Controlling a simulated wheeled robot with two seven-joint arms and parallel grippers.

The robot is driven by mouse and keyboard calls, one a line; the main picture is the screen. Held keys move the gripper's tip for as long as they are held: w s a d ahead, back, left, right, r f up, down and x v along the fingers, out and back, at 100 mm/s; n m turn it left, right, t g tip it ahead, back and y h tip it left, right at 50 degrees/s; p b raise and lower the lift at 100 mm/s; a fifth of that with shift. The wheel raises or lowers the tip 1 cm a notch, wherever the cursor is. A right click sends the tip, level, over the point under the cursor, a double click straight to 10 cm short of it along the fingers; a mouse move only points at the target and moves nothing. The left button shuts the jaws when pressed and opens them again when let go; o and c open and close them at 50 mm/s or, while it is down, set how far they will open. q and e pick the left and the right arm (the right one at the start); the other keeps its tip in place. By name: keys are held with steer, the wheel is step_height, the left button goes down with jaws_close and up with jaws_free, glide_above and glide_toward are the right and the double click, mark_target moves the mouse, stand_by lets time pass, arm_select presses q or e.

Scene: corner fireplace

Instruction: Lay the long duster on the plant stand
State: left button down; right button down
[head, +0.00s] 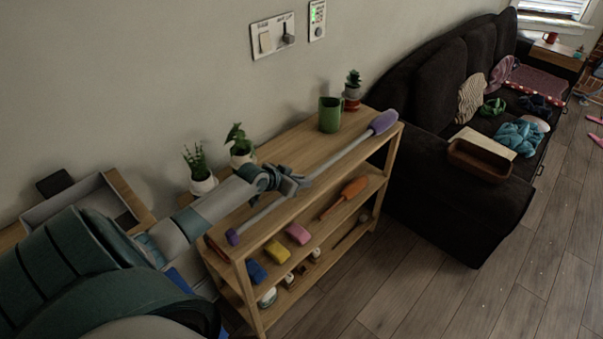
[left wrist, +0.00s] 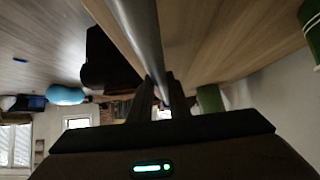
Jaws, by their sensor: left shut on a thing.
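The long duster (head: 348,147) has a grey rod, a purple head at the right end and a purple tip at the lower left. It stretches along the front edge of the wooden plant stand's top (head: 290,150). My left gripper (head: 296,186) is shut on the middle of the rod. In the left wrist view the rod (left wrist: 140,35) runs between the fingers (left wrist: 160,95), close to wood (left wrist: 225,35). I cannot tell whether the duster touches the top or hangs just above it. My right gripper is not in view.
A green mug (head: 330,115) and potted plants (head: 240,146) stand along the back of the top. The lower shelves hold an orange-handled thing (head: 345,196), coloured sponges (head: 277,250) and small items. A dark sofa (head: 430,150) stands to the right; the floor (head: 450,290) in front is clear.

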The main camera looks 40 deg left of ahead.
arm_select(q)
steer(key=shift+f, duration=0.3)
steer(key=c, duration=1.6)
jaws_free()
steer(key=shift+s+r, duration=0.1)
steer(key=shift+p+v, duration=0.9)
steer(key=p+v, duration=0.6)
steer(key=v, duration=0.1)
steer(key=shift+d+r+p, duration=0.1)
steer(key=shift+r+p, duration=0.05)
steer(key=shift+p, duration=0.25)
steer(key=p+v, duration=0.1)
steer(key=v, duration=0.1)
steer(key=shift+s+r, duration=0.25)
steer(key=shift+s, duration=0.05)
steer(key=v, duration=0.3)
steer(key=shift+s, duration=0.25)
steer(key=shift+v, duration=1)
